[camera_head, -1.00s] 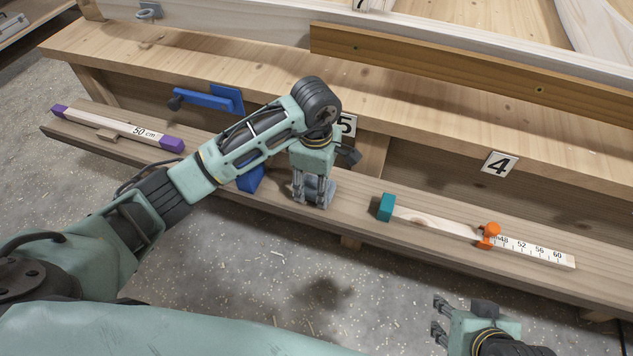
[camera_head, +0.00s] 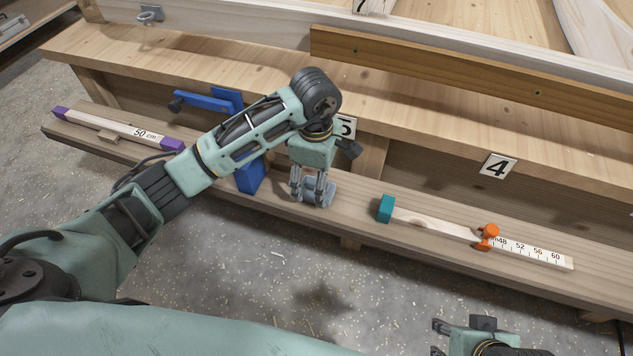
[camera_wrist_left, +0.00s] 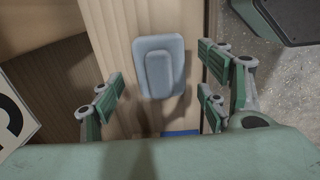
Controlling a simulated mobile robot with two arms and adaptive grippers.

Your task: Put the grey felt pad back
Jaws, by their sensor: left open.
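The grey felt pad (camera_wrist_left: 158,67) lies on the wooden lower shelf in the left wrist view, a rounded rectangle with a raised middle block. In the head view the pad (camera_head: 322,191) shows partly behind the fingers of my left gripper (camera_head: 311,200). My left gripper, seen in the left wrist view (camera_wrist_left: 160,98), is open, with a finger to each side of the pad and gaps between them. My right gripper (camera_head: 437,338) is at the bottom right of the head view, away from the shelf; its fingers are partly cut off by the frame edge.
On the lower shelf (camera_head: 350,225) lie a ruler stick with a teal end block (camera_head: 385,208) and orange clamp (camera_head: 487,236), and a 50 cm stick (camera_head: 120,127) with purple ends. A blue clamp (camera_head: 251,172) stands left of my gripper. The upper bench (camera_head: 420,120) overhangs behind.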

